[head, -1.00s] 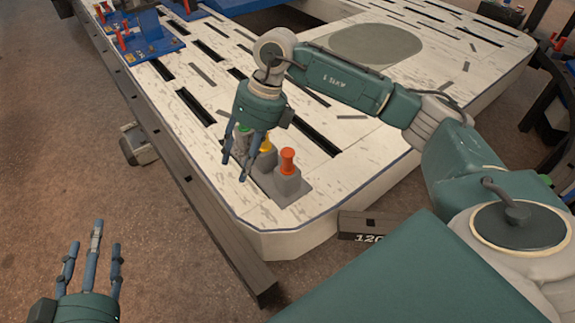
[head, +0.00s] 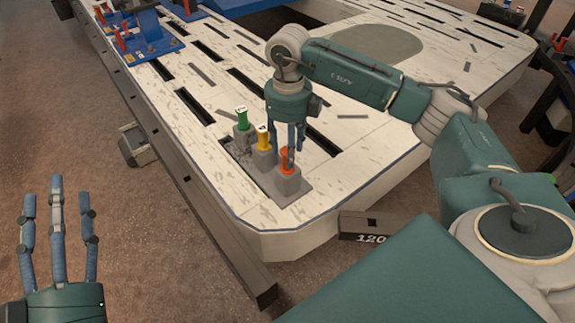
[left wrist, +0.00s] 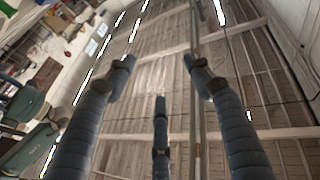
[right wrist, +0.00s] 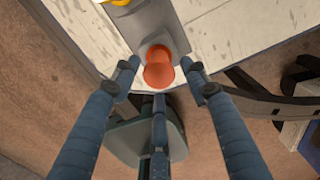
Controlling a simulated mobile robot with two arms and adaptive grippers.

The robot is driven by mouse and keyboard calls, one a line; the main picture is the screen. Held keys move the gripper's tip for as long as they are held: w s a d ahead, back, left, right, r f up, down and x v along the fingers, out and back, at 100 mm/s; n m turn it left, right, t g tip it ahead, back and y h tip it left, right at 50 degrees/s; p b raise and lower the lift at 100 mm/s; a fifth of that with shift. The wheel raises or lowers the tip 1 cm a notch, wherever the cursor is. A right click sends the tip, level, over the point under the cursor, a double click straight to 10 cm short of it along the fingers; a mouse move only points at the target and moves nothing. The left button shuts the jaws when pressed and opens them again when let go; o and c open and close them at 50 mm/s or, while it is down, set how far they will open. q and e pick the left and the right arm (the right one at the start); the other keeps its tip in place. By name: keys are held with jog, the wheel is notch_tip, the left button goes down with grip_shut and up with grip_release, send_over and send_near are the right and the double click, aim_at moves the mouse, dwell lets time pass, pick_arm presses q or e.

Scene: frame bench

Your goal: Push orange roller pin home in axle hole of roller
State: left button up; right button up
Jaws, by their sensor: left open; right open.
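The orange roller pin (head: 287,155) stands upright in the front block of a grey stand (head: 291,186) on the bench. In the right wrist view the orange pin (right wrist: 158,72) is between the fingertips. My right gripper (head: 292,150) points down with open fingers around or just beside the pin; contact cannot be told. It also shows open in the right wrist view (right wrist: 160,85). My left gripper (head: 57,225) is open and empty, off the bench at lower left, fingers up; its wrist view shows open fingers (left wrist: 160,85) against the ceiling. I cannot make out the roller with its axle hole.
A yellow pin (head: 263,139) and a green pin (head: 242,118) stand in the same row. Blue fixtures (head: 148,40) with red handles sit at the bench's far left. The slotted bench top (head: 330,185) is clear right of the stand.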

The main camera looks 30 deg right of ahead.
aim_at(287, 169)
jog(key=f, duration=0.1)
jog(key=f+b, duration=0.1)
jog(key=f, duration=0.2)
jog(key=shift+w+f+b, duration=0.25)
jog(key=shift+b, duration=0.15)
jog(key=shift+f, duration=0.15)
pick_arm(q)
jog(key=s+r+t+h, duration=0.2)
jog(key=s+r+t, duration=0.3)
jog(key=r, duration=0.4)
jog(key=shift+s+a, duration=0.2)
jog(key=shift+s, duration=0.15)
pick_arm(e)
jog(key=c, duration=1.1)
